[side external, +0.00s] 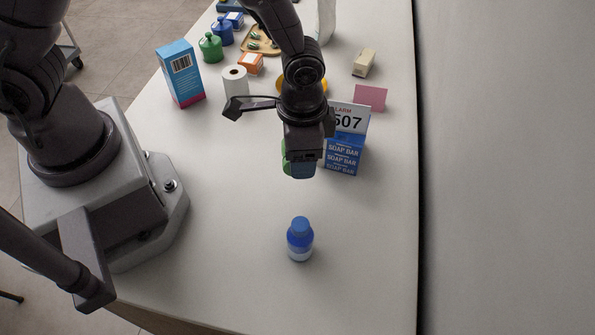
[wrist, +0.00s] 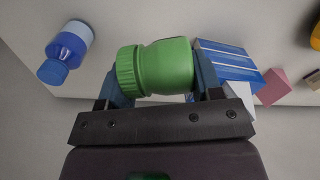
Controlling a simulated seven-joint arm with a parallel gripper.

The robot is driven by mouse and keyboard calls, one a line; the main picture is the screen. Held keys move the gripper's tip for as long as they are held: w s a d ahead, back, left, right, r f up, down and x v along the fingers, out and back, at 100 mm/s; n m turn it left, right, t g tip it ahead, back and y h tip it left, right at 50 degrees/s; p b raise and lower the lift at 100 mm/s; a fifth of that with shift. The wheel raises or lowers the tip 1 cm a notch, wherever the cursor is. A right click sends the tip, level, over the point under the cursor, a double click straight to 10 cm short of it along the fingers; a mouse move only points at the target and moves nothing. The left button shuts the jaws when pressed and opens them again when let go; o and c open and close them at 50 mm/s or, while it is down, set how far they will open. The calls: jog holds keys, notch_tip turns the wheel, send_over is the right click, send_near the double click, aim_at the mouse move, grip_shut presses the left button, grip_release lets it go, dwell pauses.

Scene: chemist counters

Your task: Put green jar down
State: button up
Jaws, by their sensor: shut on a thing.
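A green jar (wrist: 165,67) with a ribbed lid lies sideways across the wrist view, held between the two fingers of my gripper (wrist: 160,85). In the side external view my gripper (side external: 301,172) is over the middle of the counter, just left of the blue soap boxes. Only a sliver of the green jar (side external: 285,157) shows there; my gripper hides the rest. I cannot tell whether the jar touches the counter.
Stacked soap bar boxes (side external: 344,155) stand close on the right with a number card (side external: 349,117) behind. A blue bottle (side external: 300,240) stands nearer the front. A paper roll (side external: 235,82) and a blue-pink box (side external: 181,75) stand behind left. The front counter is mostly clear.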

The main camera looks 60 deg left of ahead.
aim_at(300, 190)
notch_tip(300, 190, down, 8)
jog(key=shift+r, duration=0.1)
dwell(0.4)
jog(key=shift+f, duration=0.25)
jog(key=o, duration=1)
